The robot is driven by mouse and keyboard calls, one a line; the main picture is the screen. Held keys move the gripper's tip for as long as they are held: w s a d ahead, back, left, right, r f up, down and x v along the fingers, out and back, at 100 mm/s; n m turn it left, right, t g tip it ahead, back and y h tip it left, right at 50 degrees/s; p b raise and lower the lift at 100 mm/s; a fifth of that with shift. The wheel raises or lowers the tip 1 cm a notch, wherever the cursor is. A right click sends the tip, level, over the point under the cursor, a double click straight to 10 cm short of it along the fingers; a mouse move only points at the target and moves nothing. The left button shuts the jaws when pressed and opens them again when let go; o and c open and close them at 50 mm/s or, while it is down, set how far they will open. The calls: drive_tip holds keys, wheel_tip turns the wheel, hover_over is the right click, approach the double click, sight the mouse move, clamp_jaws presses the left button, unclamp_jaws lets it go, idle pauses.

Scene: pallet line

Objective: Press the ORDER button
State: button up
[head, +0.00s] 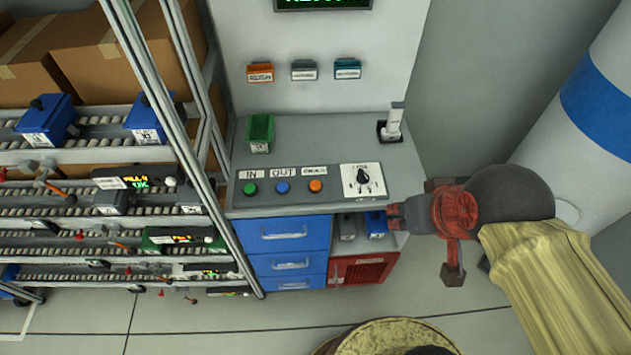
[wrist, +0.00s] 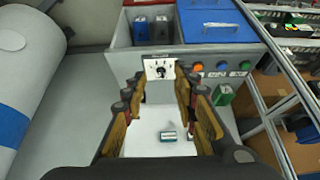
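The console (head: 325,142) carries a row of three buttons: a green one (head: 250,189) under IN, a blue one (head: 282,188) under OUT, and an orange one (head: 316,186) whose label is too blurred to read. To their right is a dial on a white plate (head: 363,181). My gripper (head: 447,230) is to the right of the console in the head view, apart from the buttons. In the wrist view its fingers (wrist: 160,78) are spread and empty, with the dial plate between their tips. The orange button (wrist: 196,67) shows just right of the right finger there.
A green bin (head: 260,133) stands at the console's back left, and a white handheld device in a dark holder (head: 392,122) at its back right. Blue drawers (head: 290,235) are below. A roller rack (head: 95,205) is left, a blue-banded white cylinder (head: 590,110) right.

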drive_tip(key=shift+c, duration=0.9)
